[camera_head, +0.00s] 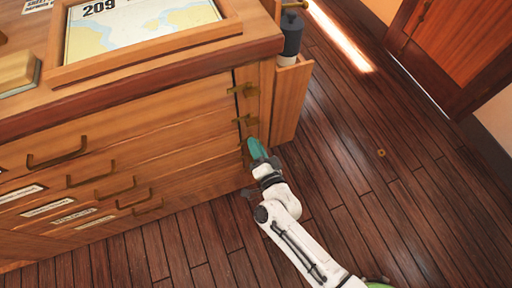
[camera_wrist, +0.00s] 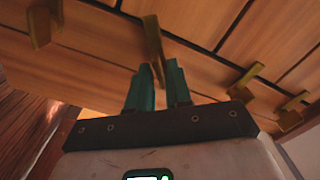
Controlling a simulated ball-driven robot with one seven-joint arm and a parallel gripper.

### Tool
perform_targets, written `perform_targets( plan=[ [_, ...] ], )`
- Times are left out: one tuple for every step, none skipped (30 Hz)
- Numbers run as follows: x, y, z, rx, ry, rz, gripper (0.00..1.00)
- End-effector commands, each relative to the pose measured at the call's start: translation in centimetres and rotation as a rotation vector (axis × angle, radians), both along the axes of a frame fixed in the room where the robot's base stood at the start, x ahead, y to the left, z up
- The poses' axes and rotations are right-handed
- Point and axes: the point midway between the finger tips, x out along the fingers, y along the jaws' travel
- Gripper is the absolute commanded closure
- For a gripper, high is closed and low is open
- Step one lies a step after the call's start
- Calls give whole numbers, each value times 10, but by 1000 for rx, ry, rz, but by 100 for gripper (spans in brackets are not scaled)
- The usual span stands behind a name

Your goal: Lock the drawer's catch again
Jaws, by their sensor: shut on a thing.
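The wooden chest (camera_head: 110,125) has a stack of drawers with brass pull handles, and the drawer fronts look flush. Small brass catches, including an upper one (camera_head: 243,90) and a lower one (camera_head: 245,120), run down its right front edge. My gripper (camera_head: 256,150) is at the lower end of this row. In the wrist view its teal fingers (camera_wrist: 158,75) are closed around the lower end of a brass catch (camera_wrist: 153,38). The catch stands across a drawer seam. Which drawer it belongs to is hard to tell, because the gripper hides it in the head view.
Other brass catches flank the held one in the wrist view, one at left (camera_wrist: 40,22) and one at right (camera_wrist: 245,80). A side holder with a dark bottle (camera_head: 291,38) is on the chest's right end. The plank floor (camera_head: 380,190) at right is mostly clear.

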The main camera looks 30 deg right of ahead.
Motion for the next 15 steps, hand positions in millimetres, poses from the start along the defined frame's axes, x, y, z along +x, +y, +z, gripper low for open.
perform_targets(
  plan=[
    [-1, 0, -3, 46, -5, -1, 100],
    [-1, 0, -3, 72, -9, -2, 100],
    [-1, -1, -3, 110, -15, -1, 100],
    [-1, -1, -3, 140, -18, -2, 100],
    [-1, -1, -4, 167, -22, -1, 100],
    [-1, 0, -4, 202, -27, -1, 100],
    [-1, 0, -4, 229, -31, -1, 100],
    [-1, -1, -4, 255, -35, 0, 100],
    [-1, -1, -4, 288, -39, -1, 100],
    [-1, -1, -4, 313, -43, -2, 100],
    [-1, -1, -4, 336, -46, -2, 100],
    [-1, -1, -4, 365, -51, -2, 100],
    [-1, -1, -4, 388, -54, -3, 100],
    [-1, -1, -4, 408, -56, -2, 100],
    [-1, -1, -4, 434, -59, -2, 100]
  ],
)
